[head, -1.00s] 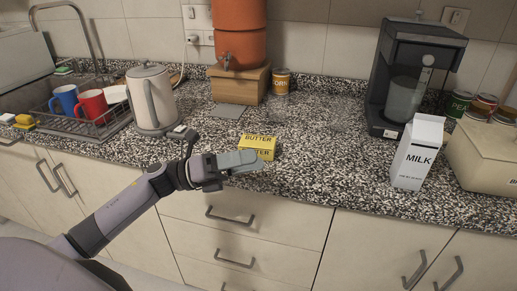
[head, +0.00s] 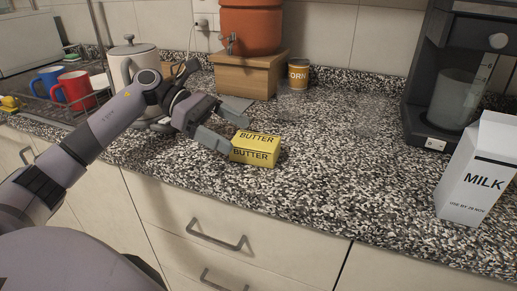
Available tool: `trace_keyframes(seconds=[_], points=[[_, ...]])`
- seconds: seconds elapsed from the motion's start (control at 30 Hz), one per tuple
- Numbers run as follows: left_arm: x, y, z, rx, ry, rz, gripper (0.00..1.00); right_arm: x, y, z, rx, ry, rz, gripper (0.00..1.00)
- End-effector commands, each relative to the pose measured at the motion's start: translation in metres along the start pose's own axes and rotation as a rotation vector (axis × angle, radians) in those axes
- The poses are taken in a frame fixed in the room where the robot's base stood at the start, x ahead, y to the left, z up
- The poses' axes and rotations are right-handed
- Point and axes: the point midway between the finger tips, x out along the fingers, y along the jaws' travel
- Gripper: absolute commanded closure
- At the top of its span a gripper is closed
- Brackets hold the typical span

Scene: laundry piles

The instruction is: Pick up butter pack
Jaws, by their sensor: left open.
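The yellow butter pack (head: 255,150) lies on the speckled counter near its front edge, in the middle of the head view. BUTTER is printed on its top and front. My left gripper (head: 227,127) is just left of the pack, with its fingers apart and nothing between them. One finger is close to the pack's left end; I cannot tell whether it touches. My right gripper is not in view.
A milk carton (head: 478,170) and a coffee machine (head: 440,80) stand at the right. A corn can (head: 298,74) and a wooden box (head: 246,75) are behind. A kettle (head: 127,65) stands behind my left arm. The counter (head: 340,160) right of the pack is clear.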

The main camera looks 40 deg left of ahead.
Motion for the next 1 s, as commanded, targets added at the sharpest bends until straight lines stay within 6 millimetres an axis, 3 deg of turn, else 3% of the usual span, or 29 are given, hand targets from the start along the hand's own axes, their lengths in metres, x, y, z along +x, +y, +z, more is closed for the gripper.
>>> trace_keyframes(seconds=[0.4, 0.7, 0.77, 0.9, 1.0], points=[[0.054, 0.005, -0.009, -0.001, -0.003, -0.002, 0.04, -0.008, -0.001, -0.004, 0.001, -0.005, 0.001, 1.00], [0.060, 0.005, -0.011, -0.001, -0.002, 0.000, 0.04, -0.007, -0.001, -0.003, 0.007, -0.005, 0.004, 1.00], [0.060, 0.005, -0.011, -0.001, -0.002, 0.000, 0.21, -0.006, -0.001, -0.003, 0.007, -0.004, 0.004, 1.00], [0.060, 0.005, -0.011, -0.002, -0.002, 0.000, 0.66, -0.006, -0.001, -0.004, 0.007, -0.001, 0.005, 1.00], [0.059, 0.005, -0.010, -0.001, -0.004, 0.001, 0.70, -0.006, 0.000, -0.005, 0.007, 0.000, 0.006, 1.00]])
